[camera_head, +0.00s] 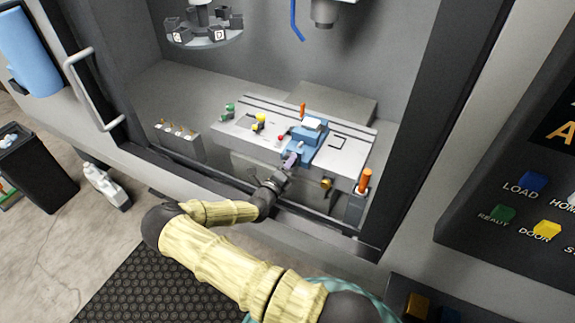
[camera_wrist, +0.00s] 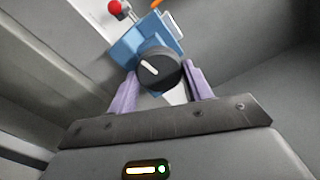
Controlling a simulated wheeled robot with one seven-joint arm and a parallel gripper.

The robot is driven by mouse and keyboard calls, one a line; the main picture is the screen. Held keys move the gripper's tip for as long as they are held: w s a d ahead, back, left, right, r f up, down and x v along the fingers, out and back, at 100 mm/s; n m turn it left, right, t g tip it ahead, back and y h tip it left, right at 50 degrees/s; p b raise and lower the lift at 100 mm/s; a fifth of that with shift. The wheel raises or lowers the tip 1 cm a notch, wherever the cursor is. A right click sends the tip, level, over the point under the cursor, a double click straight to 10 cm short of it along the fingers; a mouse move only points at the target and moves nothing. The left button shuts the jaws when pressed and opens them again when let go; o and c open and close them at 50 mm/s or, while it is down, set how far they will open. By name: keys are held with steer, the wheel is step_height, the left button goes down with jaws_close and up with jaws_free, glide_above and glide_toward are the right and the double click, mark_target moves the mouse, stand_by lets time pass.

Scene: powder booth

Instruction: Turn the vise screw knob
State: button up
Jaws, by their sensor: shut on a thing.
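The blue vise (camera_head: 309,138) sits on the machine table and also shows in the wrist view (camera_wrist: 126,48). Its dark round screw knob (camera_wrist: 161,68) with a white mark faces me in the wrist view. The white mark slants, its upper end toward the left. My gripper (camera_wrist: 160,88) has its two purple fingers on either side of the knob, shut on it. In the head view my gripper (camera_head: 291,160) is at the front of the vise, and the knob is mostly hidden there.
The slotted machine table (camera_head: 230,125) carries a yellow-topped piece (camera_head: 260,118), a green piece (camera_head: 229,109) and a red ball knob (camera_head: 280,138). An orange handle (camera_head: 364,180) stands at the right front. The door frame edges flank the opening. A grey block with several pins (camera_head: 178,140) is at left.

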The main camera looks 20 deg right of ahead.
steer(key=o, duration=1)
steer(key=shift+a, duration=0.15)
steer(key=b+v, duration=0.5)
steer(key=v, duration=1.2)
steer(key=shift+s+a, duration=0.1)
steer(key=shift+s, duration=0.05)
steer(key=shift+f, duration=0.1)
